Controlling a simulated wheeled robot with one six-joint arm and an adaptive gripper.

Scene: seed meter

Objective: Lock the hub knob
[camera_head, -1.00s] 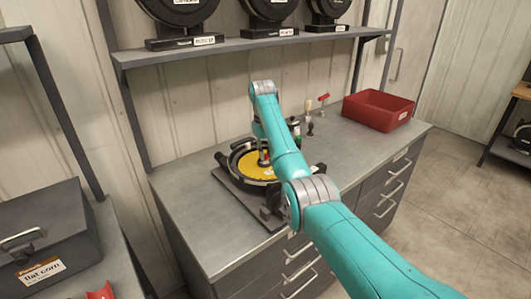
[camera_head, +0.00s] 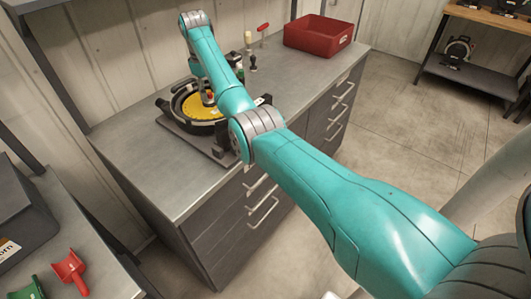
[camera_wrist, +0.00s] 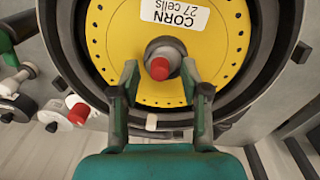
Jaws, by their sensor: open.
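The seed meter (camera_head: 174,112) sits on a dark base on the grey workbench, with a yellow disc (camera_head: 203,107) inside its black ring. In the wrist view the yellow disc (camera_wrist: 112,45) carries a label reading "CORN 27 cells". The hub knob (camera_wrist: 162,57) stands at the disc's centre, a grey round piece with a red tip. My gripper (camera_wrist: 165,82) is open, its two fingers pointing at the knob from below in the picture, one on each side of the red tip. Whether the fingers touch the knob cannot be told. In the head view my arm partly hides the meter.
A red bin (camera_head: 318,36) stands at the bench's back right. Small-handled tools (camera_head: 250,50) stand behind the meter. A red scoop (camera_head: 70,270) and a green scoop (camera_head: 27,287) lie on the left table. The bench front left is clear.

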